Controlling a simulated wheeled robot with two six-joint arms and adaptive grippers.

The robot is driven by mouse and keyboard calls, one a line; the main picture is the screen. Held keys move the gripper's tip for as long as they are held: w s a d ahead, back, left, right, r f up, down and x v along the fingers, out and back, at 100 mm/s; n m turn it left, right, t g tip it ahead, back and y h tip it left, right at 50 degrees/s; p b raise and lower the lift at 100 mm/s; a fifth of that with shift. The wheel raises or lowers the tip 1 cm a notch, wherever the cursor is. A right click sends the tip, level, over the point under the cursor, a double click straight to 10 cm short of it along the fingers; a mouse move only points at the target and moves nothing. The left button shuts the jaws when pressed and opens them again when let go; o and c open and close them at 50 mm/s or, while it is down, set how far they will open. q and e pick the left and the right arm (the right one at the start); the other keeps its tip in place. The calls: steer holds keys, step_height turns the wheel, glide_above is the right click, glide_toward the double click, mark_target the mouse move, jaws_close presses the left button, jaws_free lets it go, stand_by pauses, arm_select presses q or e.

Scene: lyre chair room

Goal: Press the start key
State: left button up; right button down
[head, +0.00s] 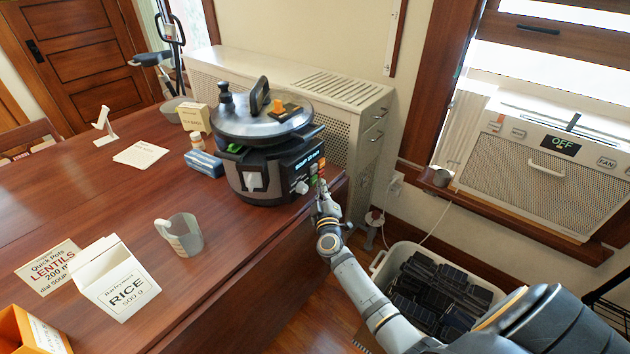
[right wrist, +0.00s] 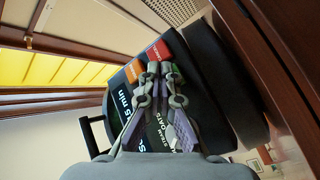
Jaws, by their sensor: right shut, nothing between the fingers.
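The pressure cooker (head: 262,183) stands upright at the table's right end, its lid on. Its front panel has a lit display (head: 307,163) and coloured keys. In the right wrist view a red key (right wrist: 157,50), an orange key (right wrist: 132,70) and a partly covered green key (right wrist: 173,73) show; the key lettering is too small to read surely. My right gripper (head: 322,188) is shut and empty in front of the panel. In the wrist view its fingertips (right wrist: 160,68) overlap the panel just by the red and green keys. I cannot tell if they touch. My left gripper is out of view.
A rice box (head: 118,288), a measuring cup (head: 184,237) and a lentils card (head: 45,266) are on the table (head: 120,212). A radiator cabinet (head: 345,115) stands behind the cooker. A bin of dark items (head: 383,262) sits on the floor beside my right arm.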

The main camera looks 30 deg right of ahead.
steer(key=shift+w+a, duration=0.15)
steer(key=shift+w, duration=0.2)
stand_by(0.7)
steer(key=shift+s+p, duration=0.1)
steer(key=shift+p, duration=0.2)
steer(key=shift+s+d+r+p, duration=0.1)
steer(key=shift+s+d+p, duration=0.15)
steer(key=shift+s+p, duration=0.15)
steer(key=shift+s+d, duration=0.1)
steer(key=shift+s, duration=0.2)
steer(key=s+p, duration=0.1)
steer(key=s+d+p, duration=0.1)
steer(key=s, duration=0.1)
steer(key=s+d, duration=0.1)
steer(key=shift+s+p, duration=0.3)
steer(key=shift+p, duration=0.1)
